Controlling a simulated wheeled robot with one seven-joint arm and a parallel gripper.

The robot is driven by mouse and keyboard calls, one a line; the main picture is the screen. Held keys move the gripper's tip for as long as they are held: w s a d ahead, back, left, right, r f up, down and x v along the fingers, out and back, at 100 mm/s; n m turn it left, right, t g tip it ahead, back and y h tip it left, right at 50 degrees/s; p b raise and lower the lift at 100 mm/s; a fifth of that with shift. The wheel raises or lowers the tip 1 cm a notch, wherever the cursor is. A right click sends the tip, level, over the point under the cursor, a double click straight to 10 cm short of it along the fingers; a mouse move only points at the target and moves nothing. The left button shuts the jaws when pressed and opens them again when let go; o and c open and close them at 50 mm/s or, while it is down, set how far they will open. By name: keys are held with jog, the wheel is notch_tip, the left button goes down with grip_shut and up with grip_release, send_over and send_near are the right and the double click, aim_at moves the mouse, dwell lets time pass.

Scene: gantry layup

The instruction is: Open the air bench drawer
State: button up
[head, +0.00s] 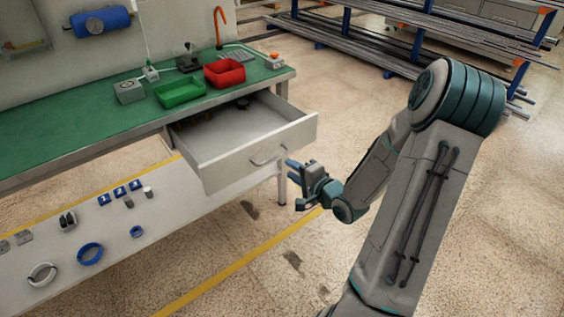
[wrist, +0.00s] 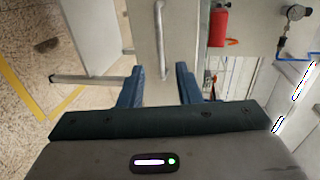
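The drawer (head: 235,158) of the green-topped air bench (head: 90,135) stands pulled well out, and its inside shows in the head view. A curved metal handle (head: 268,157) is on its front. My gripper (head: 298,184) is just in front of the drawer front, to the right of and a little below the handle. In the wrist view the two blue fingers (wrist: 158,88) are spread apart with nothing between them. The handle (wrist: 160,40) also shows there, beyond the fingertips and apart from them.
A red bin (head: 225,74) and a green bin (head: 180,92) stand on the bench top. A lower white shelf (head: 110,225) holds small parts and rings. A rack of metal bars (head: 400,40) stands at the back right. The floor (head: 330,110) between bench and rack is clear.

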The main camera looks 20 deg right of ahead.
jog(key=v, duration=0.5)
jog(key=shift+s, duration=0.15)
jog(key=shift+p, duration=0.3)
